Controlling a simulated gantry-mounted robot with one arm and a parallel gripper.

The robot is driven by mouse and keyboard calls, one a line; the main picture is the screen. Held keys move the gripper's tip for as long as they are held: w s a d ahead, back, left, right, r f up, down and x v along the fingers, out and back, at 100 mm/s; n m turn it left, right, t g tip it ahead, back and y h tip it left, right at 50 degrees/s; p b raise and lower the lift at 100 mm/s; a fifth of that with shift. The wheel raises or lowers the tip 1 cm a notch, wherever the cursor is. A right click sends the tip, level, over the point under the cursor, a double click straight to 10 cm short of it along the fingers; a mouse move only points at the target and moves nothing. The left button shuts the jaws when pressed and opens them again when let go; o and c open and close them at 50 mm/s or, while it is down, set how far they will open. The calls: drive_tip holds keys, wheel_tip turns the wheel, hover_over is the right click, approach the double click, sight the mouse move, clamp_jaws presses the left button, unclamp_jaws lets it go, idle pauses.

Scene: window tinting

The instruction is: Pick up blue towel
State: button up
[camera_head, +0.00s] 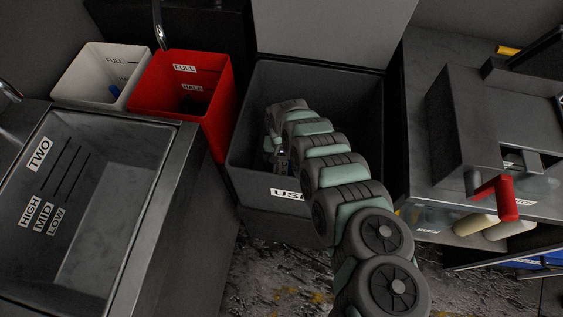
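No blue towel can be clearly made out. A small blue item (114,90) shows inside the white bin at the upper left, too small to identify. My gripper (281,166) is at the end of my arm, over or inside the dark grey bin whose label begins "US". My arm and the bin's shadow hide most of the gripper, so its fingers and anything between them cannot be made out. The inside of this bin (333,85) is dark, and its contents are mostly hidden.
The white bin (72,80) and a red bin (215,125) stand side by side. A grey basin (125,160) marked "TWO" is at left. A dark cart (440,165) with a red-handled device is at right; blue material (545,262) shows low there. An upright panel (330,30) stands behind the dark bin.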

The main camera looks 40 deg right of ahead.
drive_tip(key=c, duration=1.4)
drive_tip(key=shift+c, duration=0.2)
